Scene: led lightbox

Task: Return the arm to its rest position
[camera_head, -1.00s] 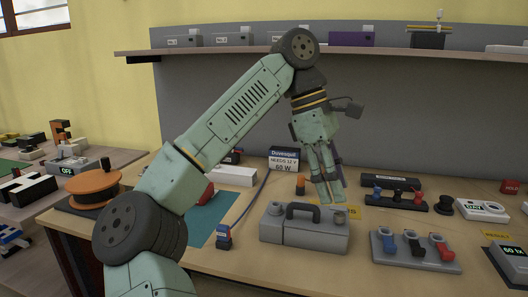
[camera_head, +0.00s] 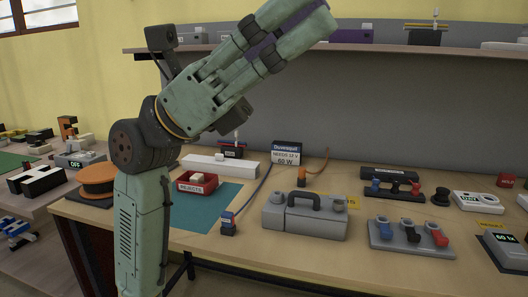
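My arm is folded up on the left side of the head view, with the forearm upright. My gripper (camera_head: 312,20) points up and to the right, high in front of the back panel and the shelf. It is well above the table and apart from the things on it. A purple strip shows between its two pale green fingers. I cannot tell whether this is an inner face of a finger or something between them, so how far the fingers are apart is unclear.
On the table (camera_head: 290,262) stand a red bin (camera_head: 197,188), a grey case with a black handle (camera_head: 305,218), a switch block (camera_head: 410,240) and a Duvesquil sign (camera_head: 287,153). An orange spool (camera_head: 97,178) lies left of my forearm. The shelf (camera_head: 400,49) runs behind my gripper.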

